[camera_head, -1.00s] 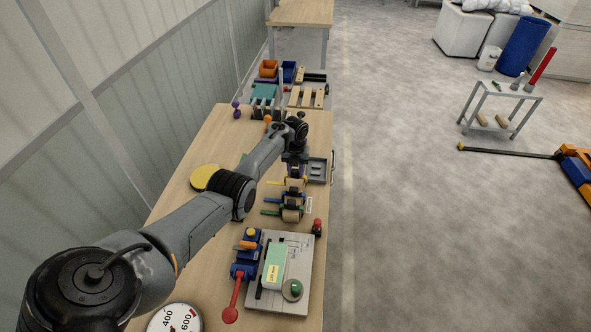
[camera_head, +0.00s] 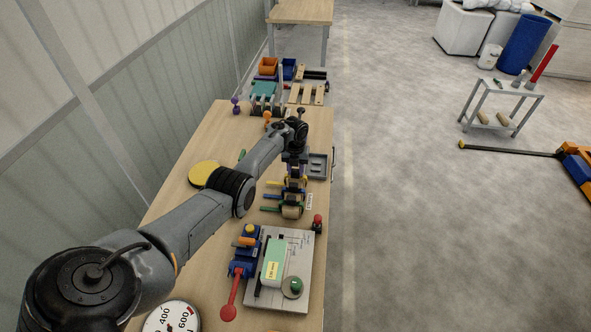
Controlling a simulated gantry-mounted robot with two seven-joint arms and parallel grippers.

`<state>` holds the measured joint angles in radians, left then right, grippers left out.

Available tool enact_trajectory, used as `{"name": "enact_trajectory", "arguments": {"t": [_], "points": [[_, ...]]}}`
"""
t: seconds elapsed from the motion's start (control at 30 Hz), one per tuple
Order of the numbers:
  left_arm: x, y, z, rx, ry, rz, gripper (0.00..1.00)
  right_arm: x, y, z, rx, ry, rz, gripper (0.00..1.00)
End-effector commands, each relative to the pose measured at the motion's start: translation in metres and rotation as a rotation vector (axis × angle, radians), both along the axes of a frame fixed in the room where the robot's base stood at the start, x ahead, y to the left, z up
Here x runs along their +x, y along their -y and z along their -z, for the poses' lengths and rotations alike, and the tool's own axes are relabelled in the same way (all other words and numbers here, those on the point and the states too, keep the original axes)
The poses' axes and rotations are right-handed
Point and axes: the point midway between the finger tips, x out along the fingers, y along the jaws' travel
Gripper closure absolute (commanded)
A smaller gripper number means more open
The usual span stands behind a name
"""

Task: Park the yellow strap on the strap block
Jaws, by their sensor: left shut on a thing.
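My left gripper (camera_head: 295,175) points down over a row of coloured straps on the wooden bench, and its jaws are shut on the yellow strap (camera_head: 301,182). The yellow strap's end sticks out to the left of the jaws. A blue strap (camera_head: 272,196) and a green strap (camera_head: 270,209) lie just in front of it, on rounded tan pieces (camera_head: 291,212). I cannot make out which part is the strap block, as the gripper and straps cover much of this spot. My right gripper is not in view.
A grey tray (camera_head: 317,166) is right of the gripper. Bins (camera_head: 267,66) stand at the far end.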

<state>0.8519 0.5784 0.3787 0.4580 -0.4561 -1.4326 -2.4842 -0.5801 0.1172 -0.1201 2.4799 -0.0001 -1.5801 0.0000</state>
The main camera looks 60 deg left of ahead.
Motion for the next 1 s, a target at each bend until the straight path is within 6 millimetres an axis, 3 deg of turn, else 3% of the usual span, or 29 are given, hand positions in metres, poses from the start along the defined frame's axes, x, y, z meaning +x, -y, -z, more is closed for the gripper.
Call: {"name": "enact_trajectory", "arguments": {"t": [0.37, 0.4, 0.57, 0.87, 1.0], "points": [[0.000, 0.000, 0.010, 0.000, 0.000, 0.000, 0.95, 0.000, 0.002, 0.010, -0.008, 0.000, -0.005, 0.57], [0.000, 0.000, 0.009, 0.000, 0.000, 0.000, 0.59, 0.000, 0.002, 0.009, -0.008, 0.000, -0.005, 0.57], [0.000, 0.000, 0.009, 0.000, 0.000, 0.000, 0.35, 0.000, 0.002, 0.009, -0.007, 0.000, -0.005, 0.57], [0.000, 0.000, 0.008, 0.000, 0.000, 0.000, 0.35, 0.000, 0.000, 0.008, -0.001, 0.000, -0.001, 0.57], [0.000, 0.000, -0.002, 0.001, 0.001, 0.000, 0.35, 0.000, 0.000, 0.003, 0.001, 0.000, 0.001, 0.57]]}}
